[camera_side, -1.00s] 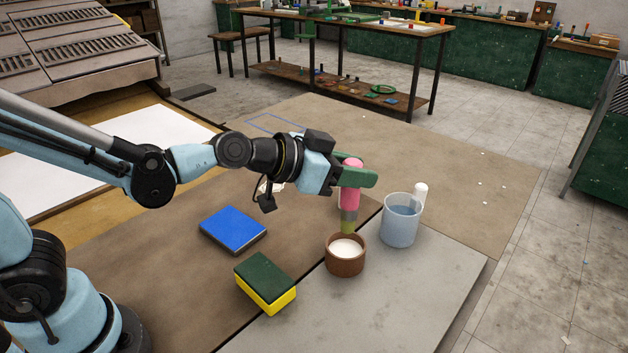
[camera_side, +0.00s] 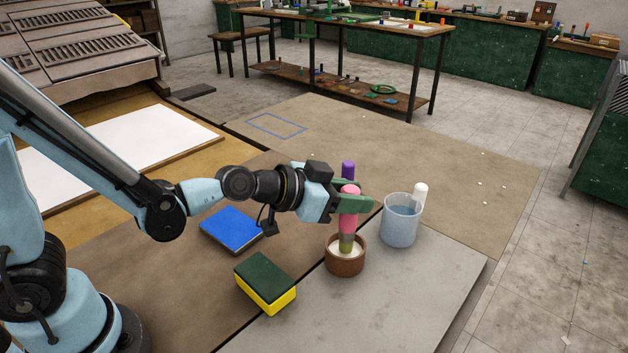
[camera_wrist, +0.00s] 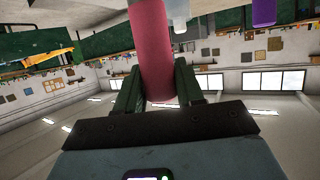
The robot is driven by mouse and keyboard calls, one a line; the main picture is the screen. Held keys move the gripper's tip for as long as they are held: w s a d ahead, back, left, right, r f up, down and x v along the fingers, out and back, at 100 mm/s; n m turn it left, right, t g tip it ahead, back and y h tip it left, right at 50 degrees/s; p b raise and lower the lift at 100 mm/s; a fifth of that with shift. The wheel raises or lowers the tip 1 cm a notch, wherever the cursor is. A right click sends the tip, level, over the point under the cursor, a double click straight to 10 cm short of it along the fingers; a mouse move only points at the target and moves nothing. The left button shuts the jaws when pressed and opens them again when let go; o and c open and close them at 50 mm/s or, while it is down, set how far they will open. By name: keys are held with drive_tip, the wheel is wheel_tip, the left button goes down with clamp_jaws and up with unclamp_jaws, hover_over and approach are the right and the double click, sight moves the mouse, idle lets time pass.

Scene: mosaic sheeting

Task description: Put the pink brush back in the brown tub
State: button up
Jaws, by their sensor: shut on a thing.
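The pink brush (camera_side: 348,223) is upright in the side view, with its olive-coloured lower end inside the mouth of the brown tub (camera_side: 345,264). My gripper (camera_side: 352,202) is shut on the brush's pink handle, above the tub. White contents show in the tub around the brush's lower end. I cannot tell whether the brush touches the tub's bottom. In the wrist view the pink handle (camera_wrist: 152,50) stands between the two green fingers.
A translucent bluish cup (camera_side: 399,222) with a white-topped item (camera_side: 420,193) stands right of the tub. A purple-topped item (camera_side: 348,170) is behind my gripper. A green-and-yellow sponge (camera_side: 265,283) and a blue block (camera_side: 231,229) lie left.

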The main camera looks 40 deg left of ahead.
drive_tip(key=shift+f, duration=0.35)
idle(0.4)
drive_tip(key=o, duration=1.1)
drive_tip(key=shift+o, duration=0.2)
drive_tip(key=shift+s, duration=0.1)
drive_tip(key=v, duration=1.2)
drive_tip(key=s+a+f+n+g+y, duration=0.2)
drive_tip(key=a+n+g+y, duration=0.3)
drive_tip(key=a, duration=0.4)
drive_tip(key=shift+s+a+f+y, duration=0.25)
drive_tip(key=shift+s+f+y, duration=0.1)
drive_tip(key=shift+f+y, duration=0.15)
